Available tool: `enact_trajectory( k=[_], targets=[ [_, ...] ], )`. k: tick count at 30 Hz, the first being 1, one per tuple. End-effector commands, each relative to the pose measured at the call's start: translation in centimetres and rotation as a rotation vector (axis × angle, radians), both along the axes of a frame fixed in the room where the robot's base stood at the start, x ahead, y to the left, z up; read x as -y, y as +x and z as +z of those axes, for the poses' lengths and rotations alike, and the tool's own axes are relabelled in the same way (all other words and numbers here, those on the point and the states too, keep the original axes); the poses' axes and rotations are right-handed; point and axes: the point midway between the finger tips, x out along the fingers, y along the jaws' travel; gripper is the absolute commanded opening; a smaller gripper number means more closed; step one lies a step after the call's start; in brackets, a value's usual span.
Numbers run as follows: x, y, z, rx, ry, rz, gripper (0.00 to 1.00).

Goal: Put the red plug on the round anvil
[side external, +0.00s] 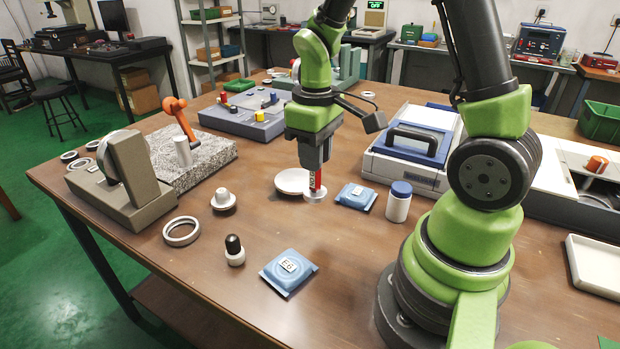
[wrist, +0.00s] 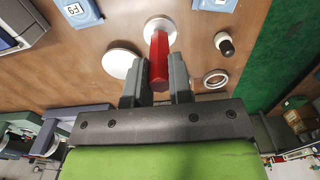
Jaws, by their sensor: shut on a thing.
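The red plug (side external: 317,182) has an upright red shank above a pale round base. My gripper (side external: 317,165) is shut on the shank and points down. In the wrist view the red plug (wrist: 159,60) sits between the two fingers (wrist: 158,85), with its pale base beyond them. The pale round disc (side external: 290,180), which looks like the round anvil, lies on the table just left of and behind the plug. It also shows left of the plug in the wrist view (wrist: 117,63). I cannot tell whether the plug's base touches the table.
A grey knobbed plug (side external: 223,198), a metal ring (side external: 182,232), a black-topped plug (side external: 235,252) and a blue packet (side external: 289,271) lie nearby. Another blue packet (side external: 355,196) and a blue-capped bottle (side external: 399,203) stand to the right. The front middle is mostly free.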

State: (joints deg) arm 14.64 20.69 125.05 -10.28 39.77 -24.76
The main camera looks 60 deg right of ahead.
Motion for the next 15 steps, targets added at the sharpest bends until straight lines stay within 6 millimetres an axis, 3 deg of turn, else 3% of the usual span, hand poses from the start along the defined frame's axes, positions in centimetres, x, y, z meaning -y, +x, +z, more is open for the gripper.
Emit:
enact_trajectory(
  k=[5, 15],
  targets=[
    [2.0, 2.9, 0.9, 0.001, -0.004, 0.003, 0.00],
    [8.4, 9.4, 2.4, -0.003, -0.005, 0.009, 0.00]
  ],
)
